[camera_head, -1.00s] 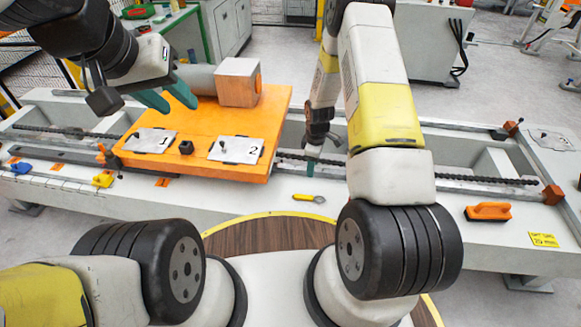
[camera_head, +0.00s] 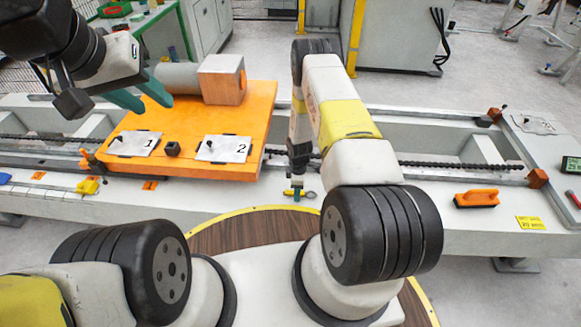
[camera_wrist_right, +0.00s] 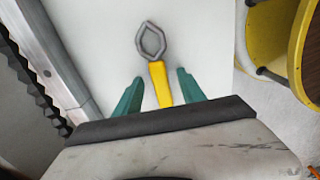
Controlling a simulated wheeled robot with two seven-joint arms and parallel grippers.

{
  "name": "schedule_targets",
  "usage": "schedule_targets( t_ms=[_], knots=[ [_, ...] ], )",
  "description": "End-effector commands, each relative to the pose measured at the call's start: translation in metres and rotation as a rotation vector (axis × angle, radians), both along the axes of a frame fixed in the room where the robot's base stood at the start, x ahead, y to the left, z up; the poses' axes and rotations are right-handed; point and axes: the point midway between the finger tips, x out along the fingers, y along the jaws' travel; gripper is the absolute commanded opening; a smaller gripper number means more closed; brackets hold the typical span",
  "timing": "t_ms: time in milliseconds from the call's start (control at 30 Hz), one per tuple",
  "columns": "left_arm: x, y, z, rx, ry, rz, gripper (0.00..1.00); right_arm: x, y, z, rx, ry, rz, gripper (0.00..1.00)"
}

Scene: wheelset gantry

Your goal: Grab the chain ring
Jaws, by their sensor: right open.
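The chain ring appears to be a small yellow-handled piece with a grey ring-shaped head (camera_wrist_right: 138,42), lying on the pale bench top. Its handle (camera_wrist_right: 160,84) lies between the fingers of my right gripper (camera_wrist_right: 160,88) in the wrist view, apart from both. In the head view, its grey head (camera_head: 311,194) shows just right of my right gripper (camera_head: 296,193), which points down over the bench. My right gripper is open. My left gripper (camera_head: 139,96) has green fingers spread apart over the orange platform, holding nothing visible.
The orange platform (camera_head: 190,165) bears plates marked 1 and 2 and a grey cylinder (camera_head: 178,78) with a block end. A dark chain (camera_head: 450,167) runs along the bench rail. Bench around the piece is clear.

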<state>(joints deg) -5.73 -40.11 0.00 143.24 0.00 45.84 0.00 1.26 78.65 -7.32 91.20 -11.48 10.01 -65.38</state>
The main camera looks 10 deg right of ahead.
Motion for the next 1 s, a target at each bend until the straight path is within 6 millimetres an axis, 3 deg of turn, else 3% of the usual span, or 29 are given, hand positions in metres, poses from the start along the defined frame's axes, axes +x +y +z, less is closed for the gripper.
schedule_targets(
  t_ms=[200,433,800,1000],
  knots=[
    [0.000,0.000,0.000,0.000,0.000,0.000,0.36,0.000,0.000,0.000,0.000,0.000,-0.001,0.45],
    [0.000,0.000,0.000,0.000,0.000,0.000,0.36,0.000,0.000,0.000,0.000,0.000,-0.001,0.00],
    [0.000,0.000,0.000,0.000,0.000,0.000,0.36,0.000,0.000,0.001,0.000,-0.001,-0.001,0.00],
    [0.000,0.000,0.000,0.000,0.000,0.000,0.36,0.001,0.000,0.014,-0.001,-0.002,-0.001,0.00]
  ],
)
